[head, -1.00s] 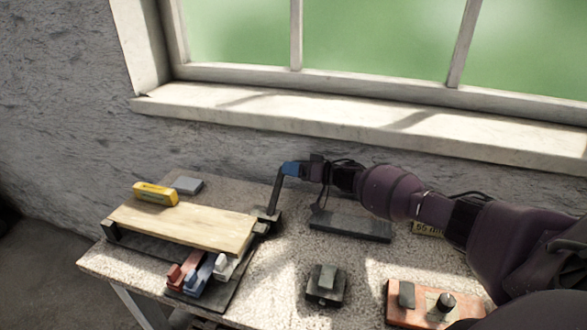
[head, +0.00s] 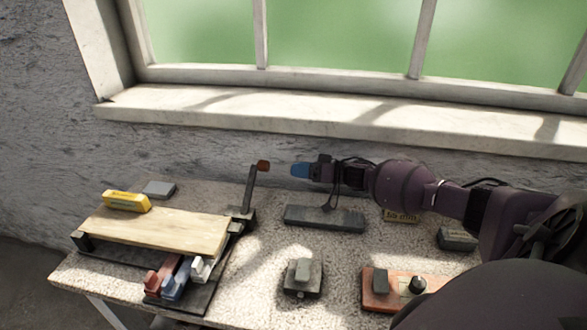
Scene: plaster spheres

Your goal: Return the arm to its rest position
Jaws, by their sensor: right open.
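My right arm comes in from the right edge of the head view. Its gripper (head: 300,170), with blue fingertips, points left above the back of the table. The gripper is open and empty. A dark upright lever (head: 249,190) with a red-brown knob (head: 263,165) stands just left of the fingertips, with a clear gap between them. The lever rises at the right end of a fixture with a pale wooden board (head: 160,229). My left gripper is not in view.
Red, blue and white pieces (head: 176,279) sit at the fixture's front. A dark bar (head: 324,218), small dark block (head: 302,278) and orange control box (head: 404,290) stand on the table. The windowsill (head: 330,122) runs behind.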

